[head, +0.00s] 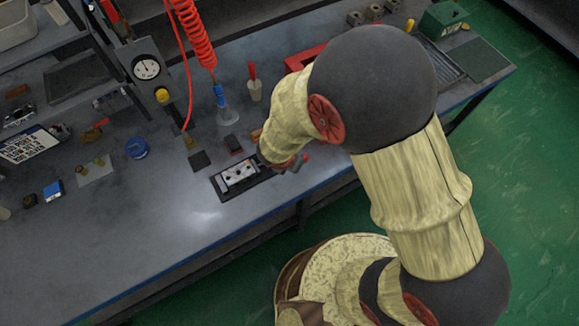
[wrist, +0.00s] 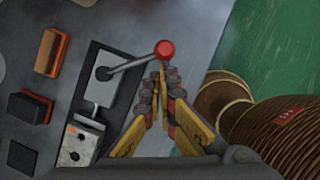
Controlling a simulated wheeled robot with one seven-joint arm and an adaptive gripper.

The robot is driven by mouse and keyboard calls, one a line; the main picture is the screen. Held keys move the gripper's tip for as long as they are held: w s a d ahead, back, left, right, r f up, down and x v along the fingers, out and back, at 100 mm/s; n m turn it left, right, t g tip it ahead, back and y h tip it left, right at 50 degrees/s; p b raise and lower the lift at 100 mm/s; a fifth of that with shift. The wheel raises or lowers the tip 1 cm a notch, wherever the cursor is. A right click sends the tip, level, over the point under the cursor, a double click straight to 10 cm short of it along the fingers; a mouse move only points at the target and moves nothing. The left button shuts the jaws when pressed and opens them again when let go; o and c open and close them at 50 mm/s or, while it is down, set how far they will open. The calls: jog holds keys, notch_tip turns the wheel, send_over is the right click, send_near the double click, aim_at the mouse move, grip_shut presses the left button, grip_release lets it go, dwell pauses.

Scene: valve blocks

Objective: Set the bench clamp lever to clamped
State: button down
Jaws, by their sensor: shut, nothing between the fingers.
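The bench clamp has a dark base with a metal block (head: 238,173) near the front edge of the bench. In the wrist view its plate (wrist: 102,85) carries a grey lever (wrist: 130,65) that ends in a red ball knob (wrist: 165,49). The lever points right, out past the clamp base. My gripper (wrist: 162,72) is shut and empty, with its fingertips just below the red knob in the picture. I cannot tell whether they touch it. In the head view my arm hides most of the gripper, and a bit of red shows beside it.
A red coiled hose (head: 195,35) hangs over the bench. A pressure gauge (head: 146,67) stands at the back left. Green floor (wrist: 260,40) lies beyond the bench edge.

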jog(key=shift+w+d+n+y, duration=0.3)
jog(key=shift+w+d+n, duration=0.25)
jog(key=shift+n, duration=0.35)
jog(key=w+n, duration=0.1)
jog(key=w+d+n+y, duration=0.1)
jog(key=shift+n+t+b, duration=0.3)
jog(key=shift+n+t, duration=0.1)
jog(key=shift+w+d, duration=0.1)
jog(key=shift+w, duration=0.35)
